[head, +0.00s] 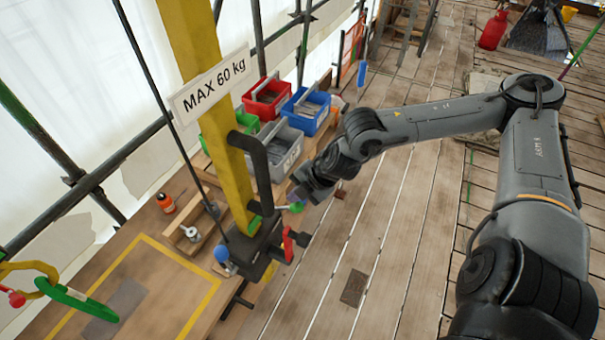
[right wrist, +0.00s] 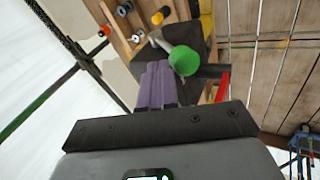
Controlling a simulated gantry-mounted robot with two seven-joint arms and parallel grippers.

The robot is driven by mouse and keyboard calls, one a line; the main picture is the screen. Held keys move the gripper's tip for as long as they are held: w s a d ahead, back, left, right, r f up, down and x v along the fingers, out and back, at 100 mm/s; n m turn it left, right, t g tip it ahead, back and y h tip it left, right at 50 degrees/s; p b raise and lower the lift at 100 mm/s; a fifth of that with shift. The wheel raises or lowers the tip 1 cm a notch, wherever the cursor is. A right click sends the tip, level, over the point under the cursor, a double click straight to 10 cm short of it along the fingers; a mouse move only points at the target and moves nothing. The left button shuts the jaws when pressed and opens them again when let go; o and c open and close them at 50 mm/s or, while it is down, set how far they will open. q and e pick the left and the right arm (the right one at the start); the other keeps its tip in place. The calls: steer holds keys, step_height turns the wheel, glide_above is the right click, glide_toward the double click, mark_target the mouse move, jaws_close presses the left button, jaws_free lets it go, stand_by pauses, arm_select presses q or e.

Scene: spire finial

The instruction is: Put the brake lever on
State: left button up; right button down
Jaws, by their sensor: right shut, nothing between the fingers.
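The brake lever is a short pale rod with a green knob (head: 297,207), on the dark winch housing (head: 247,250) at the foot of the yellow post. In the right wrist view the green knob (right wrist: 183,60) is just beyond and to the right of my fingertips, with its pale rod running up and left. My right gripper (head: 297,193) is right at the knob in the head view. Its purple fingers (right wrist: 158,72) are closed together with nothing between them. I cannot tell whether they touch the lever. My left gripper is not in view.
The yellow post (head: 199,60) carries a MAX 60 kg sign (head: 209,85). A red handle (head: 289,245) and a blue knob (head: 221,254) stick out beside the housing. Coloured bins (head: 311,112) stand behind. The workbench (head: 150,318) is at left; the plank floor (head: 395,250) at right is mostly clear.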

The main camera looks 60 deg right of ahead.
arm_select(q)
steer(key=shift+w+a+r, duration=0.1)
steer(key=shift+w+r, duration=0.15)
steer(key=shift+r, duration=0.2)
arm_select(e)
step_height(320, 180, up, 11)
steer(key=s+d, duration=0.1)
steer(key=s, duration=0.1)
steer(key=shift+s+d+r, duration=0.2)
steer(key=shift+d, duration=0.15)
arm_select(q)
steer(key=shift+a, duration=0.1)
